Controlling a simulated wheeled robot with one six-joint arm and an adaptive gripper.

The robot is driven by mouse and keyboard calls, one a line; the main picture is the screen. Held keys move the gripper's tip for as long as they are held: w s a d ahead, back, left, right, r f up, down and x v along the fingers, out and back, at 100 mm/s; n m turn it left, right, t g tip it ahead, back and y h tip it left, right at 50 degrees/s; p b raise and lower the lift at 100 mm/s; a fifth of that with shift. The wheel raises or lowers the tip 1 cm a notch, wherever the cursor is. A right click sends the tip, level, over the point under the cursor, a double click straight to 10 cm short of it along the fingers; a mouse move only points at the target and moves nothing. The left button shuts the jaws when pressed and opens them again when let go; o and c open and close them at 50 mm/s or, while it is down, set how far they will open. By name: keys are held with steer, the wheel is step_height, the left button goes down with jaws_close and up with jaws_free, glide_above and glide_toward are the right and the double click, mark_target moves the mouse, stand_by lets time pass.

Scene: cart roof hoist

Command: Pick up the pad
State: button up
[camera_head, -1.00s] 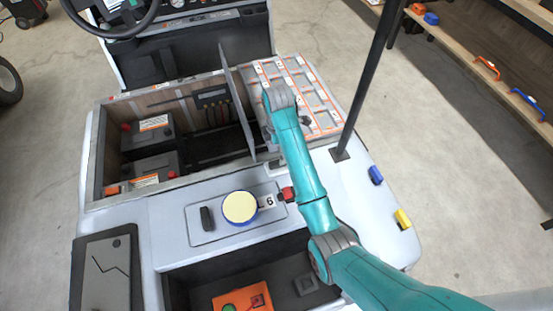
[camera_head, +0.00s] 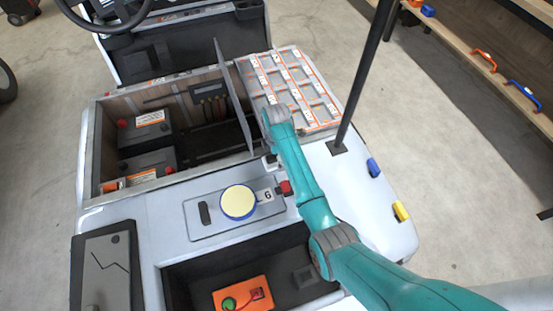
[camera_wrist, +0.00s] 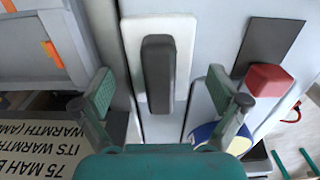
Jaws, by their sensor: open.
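In the wrist view a flat white pad with a long dark grip (camera_wrist: 158,75) lies on the cart's pale top. My gripper (camera_wrist: 165,100) is open above it, with one green-padded finger on each side of the grip. The fingers look empty, and I cannot tell how far above the grip they are. In the head view the arm hides most of the pad and the gripper. A round cream disc with a blue rim (camera_head: 239,202) sits closer to the camera and partly shows behind the right finger in the wrist view.
A red block (camera_wrist: 268,80) is close on the right. An open compartment with batteries (camera_head: 147,130), an upright thin panel (camera_head: 236,100) and an orange-lined tray (camera_head: 300,95) surround the arm. A dark pole (camera_head: 362,80) rises to the right. A recess holds an orange box (camera_head: 243,295).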

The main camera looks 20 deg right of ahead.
steer(key=c, duration=1.2)
steer(key=shift+c, duration=0.2)
step_height(320, 180, up, 10)
steer(key=shift+r, duration=0.1)
steer(key=o, duration=0.4)
steer(key=shift+c, duration=1.4)
